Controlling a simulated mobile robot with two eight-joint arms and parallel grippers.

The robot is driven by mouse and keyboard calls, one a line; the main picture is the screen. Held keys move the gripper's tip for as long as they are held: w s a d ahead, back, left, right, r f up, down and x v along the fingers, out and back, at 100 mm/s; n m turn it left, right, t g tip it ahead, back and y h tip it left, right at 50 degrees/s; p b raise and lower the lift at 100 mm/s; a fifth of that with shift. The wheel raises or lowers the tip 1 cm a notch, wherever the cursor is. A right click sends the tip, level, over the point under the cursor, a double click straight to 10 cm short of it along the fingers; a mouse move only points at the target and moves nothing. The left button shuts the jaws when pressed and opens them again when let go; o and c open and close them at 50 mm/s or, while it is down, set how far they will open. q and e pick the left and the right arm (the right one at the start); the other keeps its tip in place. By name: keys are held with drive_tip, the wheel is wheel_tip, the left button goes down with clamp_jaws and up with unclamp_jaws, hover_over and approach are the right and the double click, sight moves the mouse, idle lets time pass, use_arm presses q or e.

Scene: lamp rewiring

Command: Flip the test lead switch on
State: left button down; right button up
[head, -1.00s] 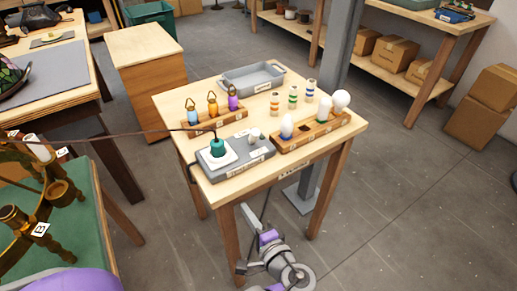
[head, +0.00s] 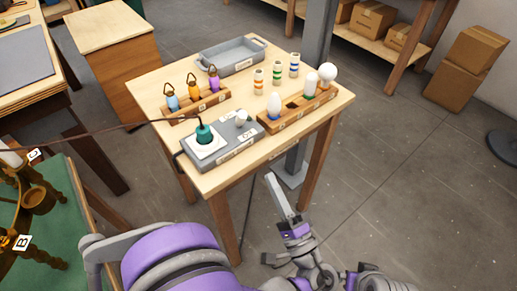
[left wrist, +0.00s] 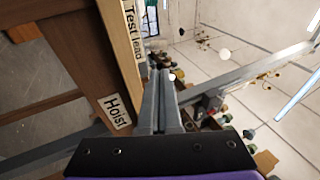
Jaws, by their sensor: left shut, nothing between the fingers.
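The test lead unit is a grey box (head: 224,150) on the front left of the small wooden table. A teal plug (head: 204,133) with a dark cable sits on its white square plate. A small pale knob-like part (head: 241,119), possibly the switch, stands at its right end; its position is too small to tell. My left gripper (head: 273,182) is shut and empty, in front of the table and apart from the box. In the left wrist view its fingers (left wrist: 163,105) point along a wooden edge with a "Test lead" label (left wrist: 133,32) and a "Hoist" label (left wrist: 118,112).
A wooden block (head: 298,112) with bulbs stands right of the box. Behind are a rack of small coloured lanterns (head: 197,106), several striped cylinders (head: 277,73) and a grey tray (head: 231,57). A green-topped bench (head: 80,215) with a brass fixture stands at left.

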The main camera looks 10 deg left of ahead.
sight(242, 119)
use_arm(q)
drive_tip(key=x, duration=1.3)
drive_tip(key=shift+w+a, duration=0.2)
drive_tip(key=shift+w, duration=0.1)
drive_tip(key=shift+r+p, duration=0.15)
drive_tip(key=shift+p, duration=0.4)
drive_tip(key=r+g+h+p, duration=0.1)
drive_tip(key=p, duration=0.2)
drive_tip(key=w+a+r+n+g+h+p, duration=0.1)
drive_tip(key=g+p, duration=0.1)
drive_tip(key=p, duration=0.1)
drive_tip(key=a+r+g+h+p, duration=0.1)
drive_tip(key=p, duration=0.2)
drive_tip(key=shift+w+g+h, duration=0.2)
drive_tip(key=shift+g+h, duration=0.2)
drive_tip(key=shift+f+p, duration=0.2)
drive_tip(key=shift+p, duration=0.2)
drive_tip(key=shift+w+f, duration=0.1)
drive_tip(key=shift+f, duration=0.1)
drive_tip(key=shift+r, duration=0.1)
